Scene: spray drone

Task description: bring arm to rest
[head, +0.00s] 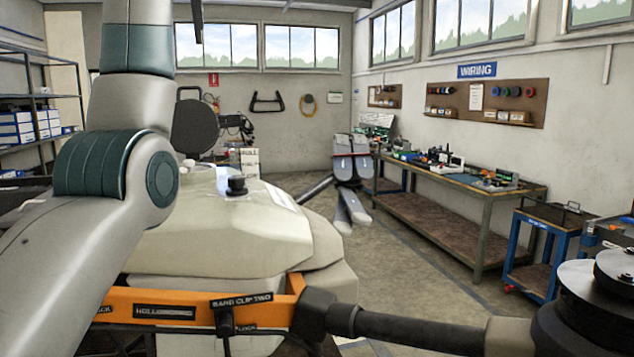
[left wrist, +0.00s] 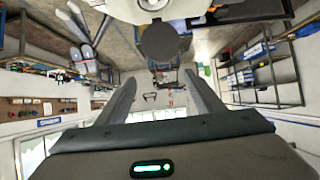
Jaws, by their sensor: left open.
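My left arm (head: 115,150) rises along the left of the head view and leaves it at the top. In the left wrist view my left gripper (left wrist: 160,78) is open, its two fingers apart with nothing between them. That view is upside down. The spray drone has a pale tank body (head: 230,235), also at the top of the left wrist view (left wrist: 150,8). An orange frame (head: 190,308) and a black boom (head: 410,328) leading to a dark round motor (head: 590,305) belong to it.
A workbench (head: 440,205) with tools runs along the right wall, with a blue-framed cart (head: 540,245) beside it. Shelves (head: 40,115) stand at the left. A black round disc (head: 195,127) stands behind the tank.

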